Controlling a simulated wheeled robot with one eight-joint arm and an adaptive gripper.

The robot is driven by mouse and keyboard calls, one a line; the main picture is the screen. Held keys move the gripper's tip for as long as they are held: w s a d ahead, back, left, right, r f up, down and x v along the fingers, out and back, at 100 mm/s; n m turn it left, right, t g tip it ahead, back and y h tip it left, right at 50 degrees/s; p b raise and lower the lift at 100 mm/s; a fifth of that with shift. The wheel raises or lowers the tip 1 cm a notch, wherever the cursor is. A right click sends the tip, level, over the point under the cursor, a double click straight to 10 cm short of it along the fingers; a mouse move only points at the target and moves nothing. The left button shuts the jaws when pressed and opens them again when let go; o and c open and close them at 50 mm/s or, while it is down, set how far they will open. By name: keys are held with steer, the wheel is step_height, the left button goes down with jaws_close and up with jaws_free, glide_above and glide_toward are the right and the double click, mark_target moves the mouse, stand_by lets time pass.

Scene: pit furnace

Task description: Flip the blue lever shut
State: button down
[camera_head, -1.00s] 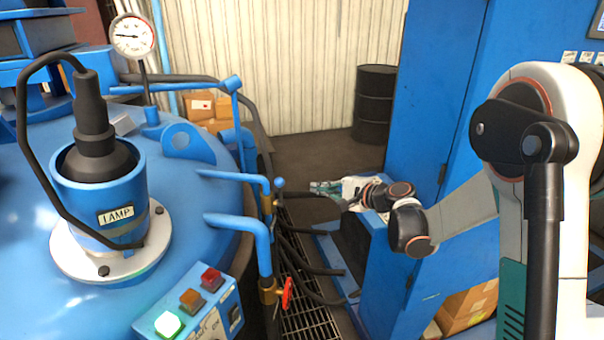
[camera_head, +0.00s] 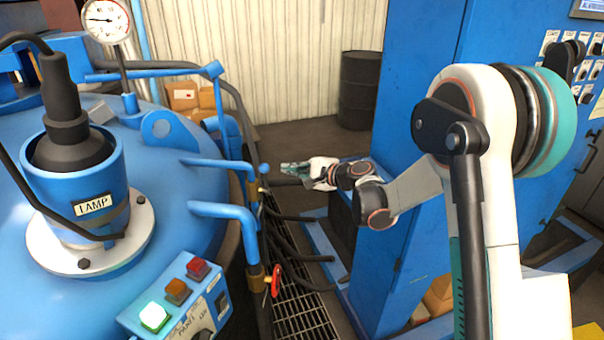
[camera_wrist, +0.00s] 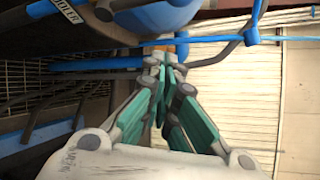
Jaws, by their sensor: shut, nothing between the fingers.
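A small blue lever (camera_head: 264,169) sits on a brass valve (camera_head: 262,187) at the end of the upper blue pipe (camera_head: 215,165), beside the tank. My gripper (camera_head: 284,168) is just to the right of the lever, its teal fingers pointing left toward it. In the wrist view my gripper (camera_wrist: 168,68) has its fingertips together, with nothing seen between them. A brass fitting (camera_wrist: 182,50) with blue on it shows just past the fingertips. I cannot tell whether the fingers touch the lever.
A lower blue pipe carries a red valve handle (camera_head: 275,280). The blue tank (camera_head: 90,290) with its lamp housing and button panel (camera_head: 180,305) fills the left. Dark hoses hang over a floor grating (camera_head: 300,315). A blue cabinet (camera_head: 420,130) stands at the right, a black barrel (camera_head: 360,90) behind.

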mark_target(265, 180)
steer(key=a, duration=0.1)
steer(key=a+b, duration=0.1)
steer(key=s+a+r, duration=0.1)
steer(key=a, duration=0.1)
steer(key=shift+a+b, duration=0.1)
steer(key=shift+b, duration=0.2)
steer(key=shift+f, duration=0.1)
stand_by(0.4)
